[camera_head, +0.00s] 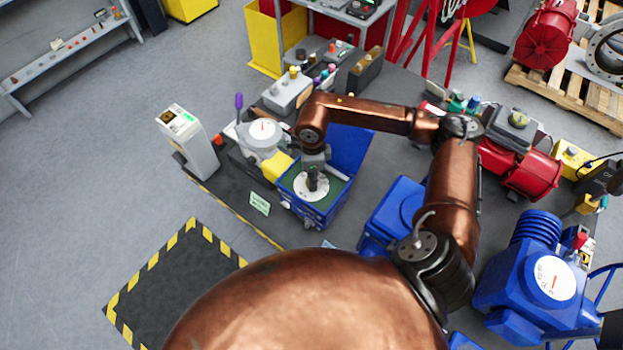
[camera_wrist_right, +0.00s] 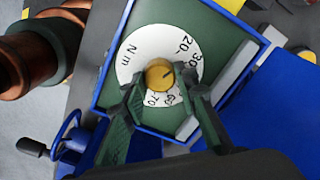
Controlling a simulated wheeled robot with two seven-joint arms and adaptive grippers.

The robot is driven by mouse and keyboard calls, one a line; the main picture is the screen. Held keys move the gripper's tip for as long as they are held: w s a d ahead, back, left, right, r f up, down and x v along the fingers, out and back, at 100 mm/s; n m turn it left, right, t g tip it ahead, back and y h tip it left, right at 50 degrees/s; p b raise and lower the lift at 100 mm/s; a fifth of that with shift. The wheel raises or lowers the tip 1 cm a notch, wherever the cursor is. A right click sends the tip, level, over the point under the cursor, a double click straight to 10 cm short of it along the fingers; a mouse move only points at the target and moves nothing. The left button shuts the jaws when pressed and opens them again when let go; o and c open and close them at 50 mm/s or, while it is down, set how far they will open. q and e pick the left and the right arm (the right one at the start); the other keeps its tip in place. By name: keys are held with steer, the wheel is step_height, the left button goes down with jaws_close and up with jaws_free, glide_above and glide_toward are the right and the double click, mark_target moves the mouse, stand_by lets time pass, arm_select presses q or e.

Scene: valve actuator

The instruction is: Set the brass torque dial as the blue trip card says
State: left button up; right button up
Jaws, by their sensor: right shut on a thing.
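The brass torque dial (camera_wrist_right: 160,75) is a round knob with a dark pointer mark. It sits at the middle of a white scale disc (camera_wrist_right: 138,48) marked N m, with 20, 30, 60 and 70 readable. The mark points roughly toward the 30 side. My right gripper (camera_wrist_right: 158,88) is shut on the dial, a finger on each side. In the head view my right gripper (camera_head: 313,188) reaches down onto the white disc (camera_head: 302,190) in an open blue housing (camera_head: 292,208) and hides the dial. No readable blue trip card shows. My left gripper is not in view.
A pale green card (camera_head: 260,203) stands at the bench front, its text too small to read. Left of the housing are a grey unit with a white dial (camera_head: 263,131) and a white box with a green screen (camera_head: 188,135). A blue actuator (camera_head: 540,280) stands right.

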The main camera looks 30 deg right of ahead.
steer(key=shift+f+m+b, duration=0.2)
steer(key=shift+m+b, duration=0.75)
steer(key=shift+m, duration=0.05)
steer(key=shift+r+m+b, duration=0.1)
steer(key=shift+m+b, duration=0.4)
steer(key=shift+m, duration=0.2)
steer(key=shift+r+m, duration=0.1)
steer(key=shift+m, duration=0.2)
steer(key=o, duration=1.2)
steer(key=shift+c, duration=0.2)
steer(key=shift+r, duration=0.2)
step_height(320, 180, up, 12)
steer(key=shift+f, duration=0.15)
steer(key=shift+a, duration=0.15)
